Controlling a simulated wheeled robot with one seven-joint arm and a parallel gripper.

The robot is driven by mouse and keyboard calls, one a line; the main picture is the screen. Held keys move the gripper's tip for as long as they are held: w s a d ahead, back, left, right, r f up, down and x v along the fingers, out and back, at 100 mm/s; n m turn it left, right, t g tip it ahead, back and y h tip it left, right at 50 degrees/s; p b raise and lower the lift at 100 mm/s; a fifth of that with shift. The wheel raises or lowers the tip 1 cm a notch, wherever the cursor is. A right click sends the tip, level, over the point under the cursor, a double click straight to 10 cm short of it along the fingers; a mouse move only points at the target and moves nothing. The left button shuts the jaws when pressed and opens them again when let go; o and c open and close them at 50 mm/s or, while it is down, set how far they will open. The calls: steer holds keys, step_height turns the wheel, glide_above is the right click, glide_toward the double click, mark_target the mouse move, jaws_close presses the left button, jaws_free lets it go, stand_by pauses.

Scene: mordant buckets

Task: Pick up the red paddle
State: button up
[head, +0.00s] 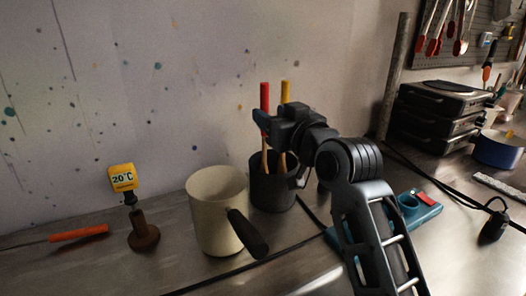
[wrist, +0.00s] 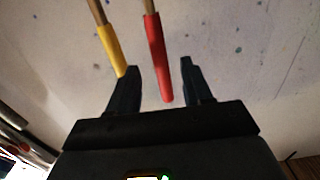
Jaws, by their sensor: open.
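The red paddle (head: 264,96), with a red grip and a wooden shaft, stands upright in a dark pot (head: 272,190). A yellow-gripped paddle (head: 285,92) stands close to its right. My gripper (head: 264,121) is at the upper part of the paddles and hides part of them. In the wrist view my gripper (wrist: 160,66) is open, with the red grip (wrist: 158,55) between its fingers, apart from both. The yellow grip (wrist: 109,48) runs down to the left finger's tip; I cannot tell whether they touch. The paddles' lower ends are hidden in the pot.
A cream pot (head: 212,215) with a black handle stands left of the dark pot. A yellow 20°C thermometer (head: 122,178) on a stand and an orange-handled tool (head: 78,233) are farther left. A blue tray (head: 425,212) and stacked black burners (head: 435,115) are right. A speckled wall is behind.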

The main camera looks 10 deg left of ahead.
steer(key=shift+p+x, duration=0.55)
steer(key=shift+x, duration=2.45)
jaws_close()
